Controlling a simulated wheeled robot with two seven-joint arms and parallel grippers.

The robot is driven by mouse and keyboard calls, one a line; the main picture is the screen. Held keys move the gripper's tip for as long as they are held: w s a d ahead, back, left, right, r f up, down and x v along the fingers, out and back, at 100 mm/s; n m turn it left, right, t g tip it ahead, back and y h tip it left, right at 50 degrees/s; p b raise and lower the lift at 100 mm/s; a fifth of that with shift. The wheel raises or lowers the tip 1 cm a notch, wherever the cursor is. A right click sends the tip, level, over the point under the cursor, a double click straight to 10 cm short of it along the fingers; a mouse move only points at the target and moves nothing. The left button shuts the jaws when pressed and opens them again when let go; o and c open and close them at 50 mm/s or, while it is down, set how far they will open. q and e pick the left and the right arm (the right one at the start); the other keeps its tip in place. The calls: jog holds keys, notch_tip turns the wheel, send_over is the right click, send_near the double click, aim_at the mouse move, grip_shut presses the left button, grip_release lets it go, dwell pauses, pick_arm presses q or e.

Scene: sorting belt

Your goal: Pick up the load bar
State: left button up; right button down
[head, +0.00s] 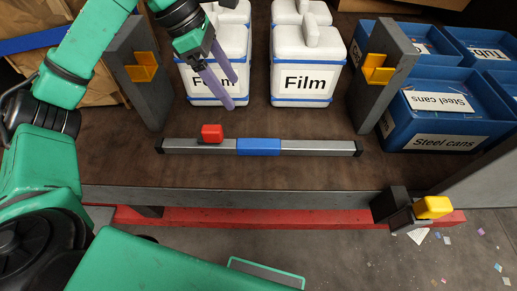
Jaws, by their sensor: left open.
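The load bar (315,148) is a long grey bar with black end caps and a blue band (259,146) at its middle. It lies across the brown table near the front edge in the head view. A small red block (212,133) sits at its left part. My left gripper (232,91) has purple fingers, open and apart, above and behind the bar, left of the blue band. It is in front of the left white Film container and hides part of its label. Nothing shows between the fingers. My right gripper is out of view.
Two grey posts with yellow holders (142,67) (378,70) stand at either side. White Film containers (305,75) stand behind the bar. Blue Steel cans bins (437,120) are at right. A yellow block (433,207) sits on a dark bracket at the front right.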

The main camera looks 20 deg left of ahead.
pick_arm(q)
notch_tip(320, 180, down, 4)
jog(key=b, duration=0.3)
pick_arm(e)
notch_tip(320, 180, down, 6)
jog(key=b, duration=0.2)
pick_arm(q)
jog(key=p, duration=0.5)
send_near(257, 142)
jog(key=x, duration=0.9)
jog(key=shift+s, duration=0.15)
jog(key=shift+d+f, duration=0.15)
jog(key=shift+f, duration=0.3)
grip_shut()
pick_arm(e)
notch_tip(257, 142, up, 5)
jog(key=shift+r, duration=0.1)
pick_arm(q)
jog(key=shift+r, duration=0.1)
jog(key=shift+w+r, duration=0.1)
jog(key=shift+w, duration=0.15)
